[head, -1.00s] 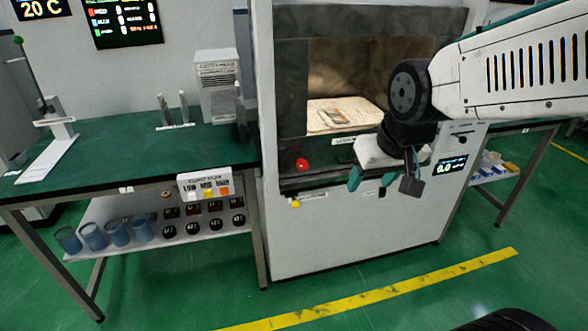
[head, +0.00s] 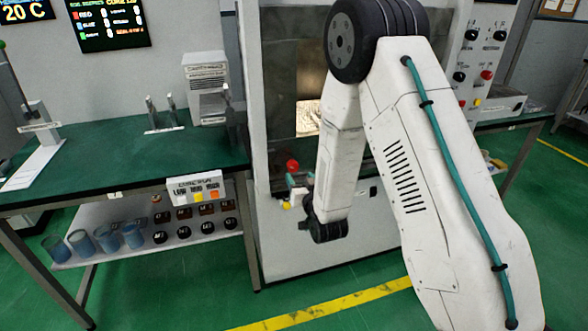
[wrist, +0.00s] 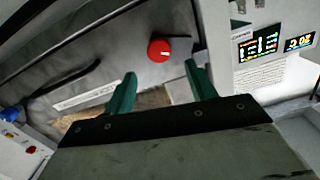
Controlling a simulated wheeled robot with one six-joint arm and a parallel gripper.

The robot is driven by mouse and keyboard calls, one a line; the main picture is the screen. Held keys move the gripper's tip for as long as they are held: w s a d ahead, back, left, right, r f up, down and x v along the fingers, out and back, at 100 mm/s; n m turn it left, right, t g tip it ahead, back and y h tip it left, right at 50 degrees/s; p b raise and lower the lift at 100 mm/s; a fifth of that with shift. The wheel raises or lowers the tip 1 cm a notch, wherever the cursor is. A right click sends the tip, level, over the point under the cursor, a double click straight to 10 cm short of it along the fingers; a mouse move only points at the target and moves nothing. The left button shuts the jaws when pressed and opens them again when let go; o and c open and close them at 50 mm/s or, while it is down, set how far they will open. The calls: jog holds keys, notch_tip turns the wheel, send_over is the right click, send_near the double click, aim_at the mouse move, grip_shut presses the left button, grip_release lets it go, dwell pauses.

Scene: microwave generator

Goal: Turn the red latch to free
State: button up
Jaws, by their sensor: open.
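The red latch (head: 292,166) is a round red knob on the front of the white cabinet, below the chamber window's left corner. In the wrist view the red latch (wrist: 159,50) lies just beyond and between the fingertips, with a small pale mark at its right edge. My gripper (wrist: 160,70) is open and empty, its two teal fingers apart on either side of the knob's line. In the head view my gripper (head: 298,180) shows only partly, close to the knob; my arm hides the rest. I cannot tell whether the fingers touch it.
A green bench (head: 110,155) with blue cups beneath stands at left. A control panel (head: 487,50) with black, red and yellow knobs is at right. The floor in front is clear.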

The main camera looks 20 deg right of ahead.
aim_at(294, 168)
jog(key=shift+t, duration=0.3)
jog(key=w, duration=0.7)
jog(key=shift+w+f, duration=0.25)
jog(key=shift+f, duration=0.15)
jog(key=c, duration=1)
